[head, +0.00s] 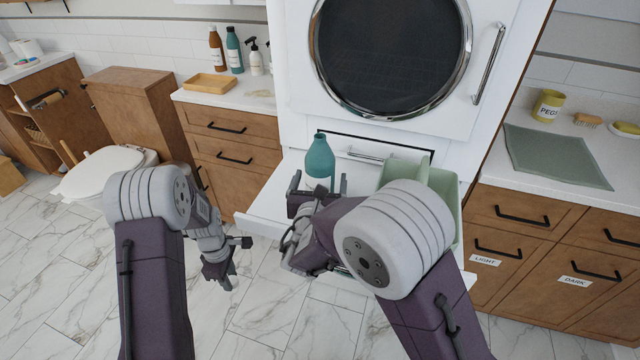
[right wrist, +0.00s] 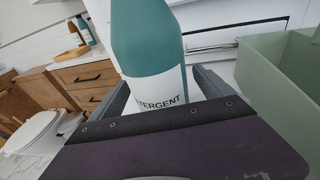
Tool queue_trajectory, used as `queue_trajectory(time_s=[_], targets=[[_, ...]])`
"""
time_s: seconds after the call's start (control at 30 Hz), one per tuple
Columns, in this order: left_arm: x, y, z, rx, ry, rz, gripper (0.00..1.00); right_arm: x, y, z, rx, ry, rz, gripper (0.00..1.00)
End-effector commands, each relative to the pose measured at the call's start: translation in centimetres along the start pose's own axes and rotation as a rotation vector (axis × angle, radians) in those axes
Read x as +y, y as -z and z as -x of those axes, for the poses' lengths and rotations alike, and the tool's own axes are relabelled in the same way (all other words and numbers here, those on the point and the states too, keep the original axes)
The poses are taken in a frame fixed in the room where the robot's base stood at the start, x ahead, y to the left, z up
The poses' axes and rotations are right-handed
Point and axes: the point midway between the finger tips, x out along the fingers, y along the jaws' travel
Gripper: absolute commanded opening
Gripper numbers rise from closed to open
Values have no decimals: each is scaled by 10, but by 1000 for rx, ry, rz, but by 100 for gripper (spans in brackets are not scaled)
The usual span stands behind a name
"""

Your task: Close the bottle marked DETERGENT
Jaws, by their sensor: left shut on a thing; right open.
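The teal DETERGENT bottle (head: 320,158) stands upright on the white pull-out shelf below the round-doored machine. Its dark narrow top shows in the head view; I cannot tell a cap on it. In the right wrist view the bottle (right wrist: 148,40) shows its white label, with its top cut off. My right gripper (head: 318,186) is open, with one finger on each side of the bottle's lower part. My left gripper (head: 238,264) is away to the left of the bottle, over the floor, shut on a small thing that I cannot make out.
A pale green bin (head: 443,183) stands just right of the bottle. The white shelf (head: 262,208) juts out from the machine (head: 290,75). Counters with drawers flank it; the right one holds a green mat (head: 555,155). A toilet (head: 105,170) stands at left.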

Motion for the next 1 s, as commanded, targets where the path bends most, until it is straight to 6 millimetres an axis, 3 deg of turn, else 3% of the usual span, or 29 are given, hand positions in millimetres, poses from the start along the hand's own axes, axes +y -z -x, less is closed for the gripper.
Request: queue_trajectory(time_s=[0.27, 0.37, 0.6, 1.0], targets=[[0, 0, 0, 0, 0, 0, 0, 0, 0, 0, 0, -1, 0, 91], [0, 0, 0, 0, 0, 0, 0, 0, 0, 0, 0, -1, 0, 69], [0, 0, 0, 0, 0, 0, 0, 0, 0, 0, 0, -1, 0, 2], [0, 0, 3, 0, 0, 0, 0, 0, -11, 2, -6, 0, -3, 0]])
